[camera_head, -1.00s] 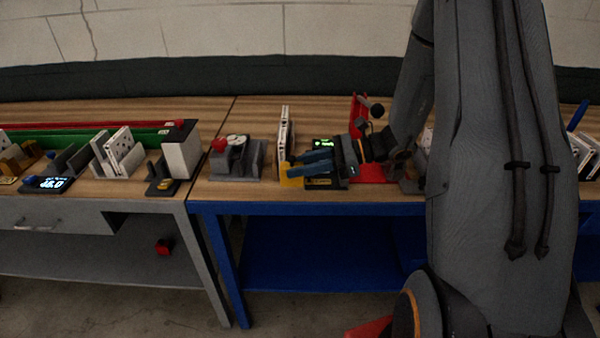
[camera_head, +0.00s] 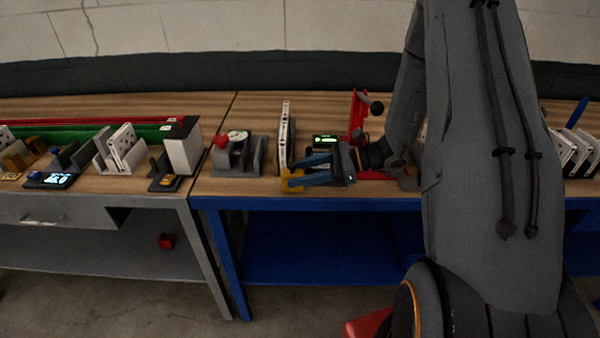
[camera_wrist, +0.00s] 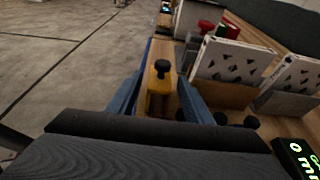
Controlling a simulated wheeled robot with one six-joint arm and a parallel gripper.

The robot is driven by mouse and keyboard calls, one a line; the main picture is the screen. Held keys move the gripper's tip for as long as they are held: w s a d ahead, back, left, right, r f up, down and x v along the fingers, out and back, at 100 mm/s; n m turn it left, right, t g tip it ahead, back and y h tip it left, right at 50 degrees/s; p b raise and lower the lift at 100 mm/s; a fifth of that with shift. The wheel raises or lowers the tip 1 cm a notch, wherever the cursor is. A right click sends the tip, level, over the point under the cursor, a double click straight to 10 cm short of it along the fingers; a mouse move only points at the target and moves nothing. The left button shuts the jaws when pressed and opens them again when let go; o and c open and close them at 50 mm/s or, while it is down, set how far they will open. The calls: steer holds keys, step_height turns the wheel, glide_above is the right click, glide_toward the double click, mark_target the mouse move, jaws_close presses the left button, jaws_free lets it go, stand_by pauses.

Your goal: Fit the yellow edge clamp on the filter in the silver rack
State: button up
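The yellow edge clamp (camera_head: 291,184) with a black knob is at the tips of my gripper (camera_head: 303,173), near the front edge of the blue bench. In the wrist view, my gripper (camera_wrist: 162,88) has its blue fingers on both sides of the clamp (camera_wrist: 161,76) and looks shut on it. A white perforated filter (camera_head: 285,134) stands upright behind the clamp, apart from it. The filter (camera_wrist: 234,62) is to the right of the clamp in the wrist view.
A grey fixture with a red knob (camera_head: 240,158) stands left of the filter. A lit green display (camera_head: 325,140) and a red stand (camera_head: 358,120) are behind and right of my gripper. A second perforated panel (camera_wrist: 294,76) leans nearby. The bench's front edge is close.

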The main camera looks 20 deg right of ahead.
steer(key=shift+r, duration=0.15)
steer(key=shift+d+r, duration=0.1)
steer(key=shift+d, duration=0.15)
steer(key=b+v, duration=0.4)
steer(key=v, duration=0.7)
steer(key=shift+s, duration=0.15)
steer(key=s+a+n+g, duration=0.1)
steer(key=s+a+n+g+h, duration=0.1)
steer(key=s+a+f, duration=0.1)
steer(key=a, duration=0.1)
steer(key=shift+a+n+g+h, duration=0.1)
steer(key=shift+n+g+h, duration=0.2)
steer(key=shift+n+g, duration=0.1)
steer(key=s+a+n+h, duration=0.6)
steer(key=s+n+h, duration=0.4)
steer(key=n, duration=0.8)
steer(key=shift+s+a+f+n+g+h, duration=0.2)
steer(key=shift+s+f+n+g+h, duration=0.15)
steer(key=shift+h, duration=0.75)
steer(key=shift+r, duration=0.1)
